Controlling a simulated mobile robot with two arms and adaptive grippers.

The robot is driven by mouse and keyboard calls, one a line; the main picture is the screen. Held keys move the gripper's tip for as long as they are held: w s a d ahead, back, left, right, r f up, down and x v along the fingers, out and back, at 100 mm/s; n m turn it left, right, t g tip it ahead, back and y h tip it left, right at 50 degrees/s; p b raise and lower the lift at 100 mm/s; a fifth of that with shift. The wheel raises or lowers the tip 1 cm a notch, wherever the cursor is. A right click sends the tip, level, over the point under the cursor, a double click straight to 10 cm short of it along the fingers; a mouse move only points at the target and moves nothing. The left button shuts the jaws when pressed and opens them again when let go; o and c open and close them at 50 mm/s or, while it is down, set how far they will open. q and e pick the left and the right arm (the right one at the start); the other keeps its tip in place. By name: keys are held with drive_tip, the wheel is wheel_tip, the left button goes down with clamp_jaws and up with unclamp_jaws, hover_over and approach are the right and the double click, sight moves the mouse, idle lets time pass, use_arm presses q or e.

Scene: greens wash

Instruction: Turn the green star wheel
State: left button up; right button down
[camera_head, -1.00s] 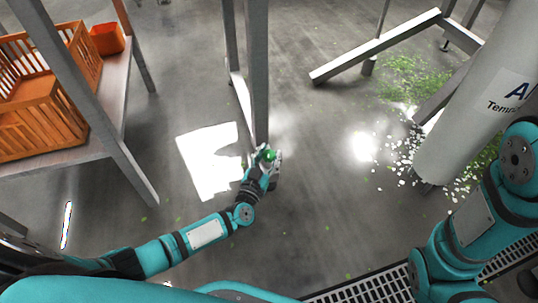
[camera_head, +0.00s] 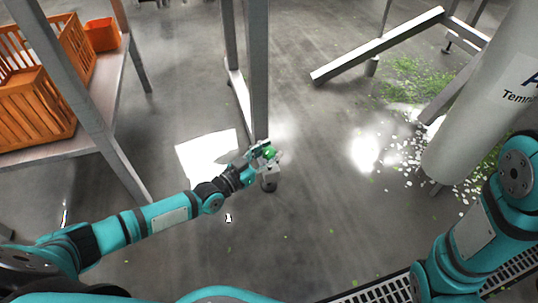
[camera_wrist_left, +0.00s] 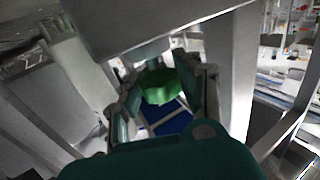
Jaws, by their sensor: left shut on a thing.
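The green star wheel (camera_head: 269,153) is small and sits by the lower part of a grey metal post. It also shows in the left wrist view (camera_wrist_left: 158,87) between my gripper's fingers. My left gripper (camera_head: 265,156) is shut on the wheel, with its fingers on either side of it. Part of the wheel is hidden by the fingers. My right arm (camera_head: 475,235) comes in at the right, but its gripper is outside the picture.
The grey post (camera_head: 257,70) stands right behind the wheel. A table (camera_head: 115,75) at left holds orange crates (camera_head: 35,108) and an orange bin (camera_head: 102,34). A thick pale column (camera_head: 490,120) stands at right, with green and white bits scattered on the floor. The middle floor is clear.

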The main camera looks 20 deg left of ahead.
use_arm(q)
drive_tip(key=o, duration=1.2)
drive_tip(key=shift+s, duration=0.1)
drive_tip(key=v, duration=1.2)
